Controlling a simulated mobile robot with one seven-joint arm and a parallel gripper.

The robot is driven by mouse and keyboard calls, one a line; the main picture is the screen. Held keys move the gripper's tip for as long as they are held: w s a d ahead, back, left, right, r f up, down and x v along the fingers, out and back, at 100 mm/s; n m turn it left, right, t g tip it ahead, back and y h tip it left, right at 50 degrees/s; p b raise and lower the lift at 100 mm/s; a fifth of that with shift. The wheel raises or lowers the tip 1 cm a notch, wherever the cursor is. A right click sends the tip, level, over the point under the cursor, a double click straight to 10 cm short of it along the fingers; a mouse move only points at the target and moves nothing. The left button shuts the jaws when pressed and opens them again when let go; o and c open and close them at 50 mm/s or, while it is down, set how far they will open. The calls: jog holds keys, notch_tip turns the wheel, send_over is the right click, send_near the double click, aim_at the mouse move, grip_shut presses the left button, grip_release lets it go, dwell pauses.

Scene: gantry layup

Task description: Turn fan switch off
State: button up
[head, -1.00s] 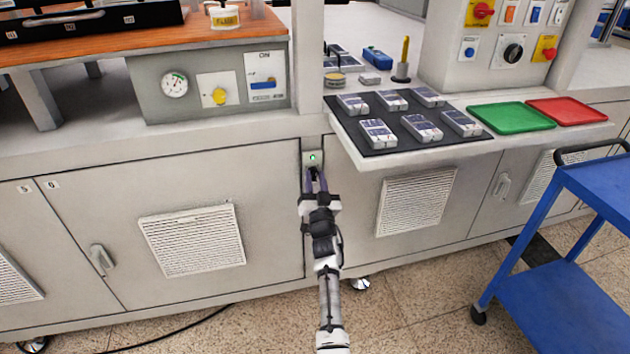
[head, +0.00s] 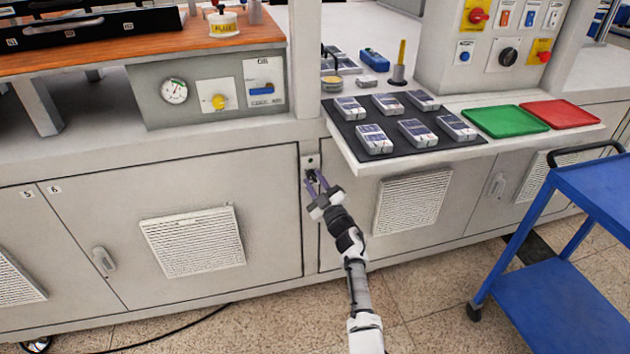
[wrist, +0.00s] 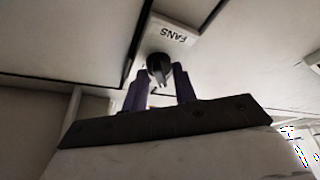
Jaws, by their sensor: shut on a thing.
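The fan switch is a small pale plate (head: 310,160) on the narrow post between two cabinet doors, below the worktop. In the wrist view its plate (wrist: 175,34) reads "FANS", and a black rotary knob (wrist: 159,66) sticks out beside the label. My gripper (head: 314,180) has its two purple fingers shut on the knob; it also shows in the wrist view (wrist: 160,78). The fingers cover part of the knob. The knob's exact angle is hard to read. No green light shows on the plate.
A white shelf (head: 415,157) with a black mat and several grey devices juts out just above and right of the switch. Vented cabinet doors (head: 190,190) flank it. A blue cart (head: 560,300) stands at the right. Floor in front is open.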

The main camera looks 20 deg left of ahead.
jog(key=shift+w+r+n+g, duration=0.15)
jog(key=shift+n+g, duration=0.25)
jog(key=shift+n, duration=0.6)
jog(key=shift+p, duration=0.3)
jog(key=o, duration=0.6)
jog(key=p+v, duration=0.1)
jog(key=v, duration=1.3)
jog(key=shift+w, duration=0.1)
